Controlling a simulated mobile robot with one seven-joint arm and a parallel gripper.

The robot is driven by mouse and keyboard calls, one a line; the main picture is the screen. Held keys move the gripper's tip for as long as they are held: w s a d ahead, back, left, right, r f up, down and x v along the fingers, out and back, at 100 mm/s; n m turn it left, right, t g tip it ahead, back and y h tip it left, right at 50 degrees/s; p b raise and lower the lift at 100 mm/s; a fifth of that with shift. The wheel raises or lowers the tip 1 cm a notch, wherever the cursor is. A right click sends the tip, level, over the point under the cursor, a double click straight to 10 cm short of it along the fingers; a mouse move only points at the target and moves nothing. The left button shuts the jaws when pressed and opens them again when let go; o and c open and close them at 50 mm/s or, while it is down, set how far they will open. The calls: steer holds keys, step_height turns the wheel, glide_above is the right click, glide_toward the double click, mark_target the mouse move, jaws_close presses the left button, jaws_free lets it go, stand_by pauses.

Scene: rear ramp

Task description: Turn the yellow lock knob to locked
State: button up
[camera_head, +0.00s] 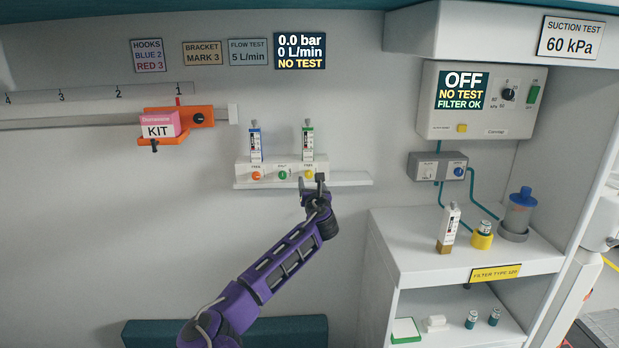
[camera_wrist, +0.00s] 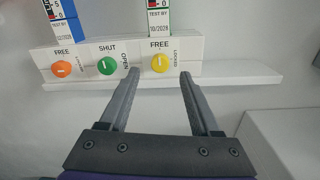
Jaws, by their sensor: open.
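The yellow lock knob (camera_wrist: 160,63) is on the right end of a white block (camera_wrist: 198,50) on the wall. FREE is printed above it and LOCKED beside its right edge. A pale mark shows on its face, too small to tell its direction for certain. The knob also shows in the head view (camera_head: 309,174), partly close behind my fingers. My gripper (camera_wrist: 159,76) is open and empty, with one fingertip below left and one below right of the knob. I cannot tell how deep the gap to it is. My gripper also shows in the head view (camera_head: 313,184).
A green knob (camera_wrist: 107,65) marked SHUT and OPEN and an orange knob (camera_wrist: 62,68) marked FREE are to the left. Two flow tubes (camera_head: 307,141) (camera_head: 256,143) stand above the block. A shelf (camera_wrist: 240,76) runs beneath it, clear at the right.

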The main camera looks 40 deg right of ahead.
mark_target(309, 176)
steer(key=shift+x, duration=2.35)
jaws_close()
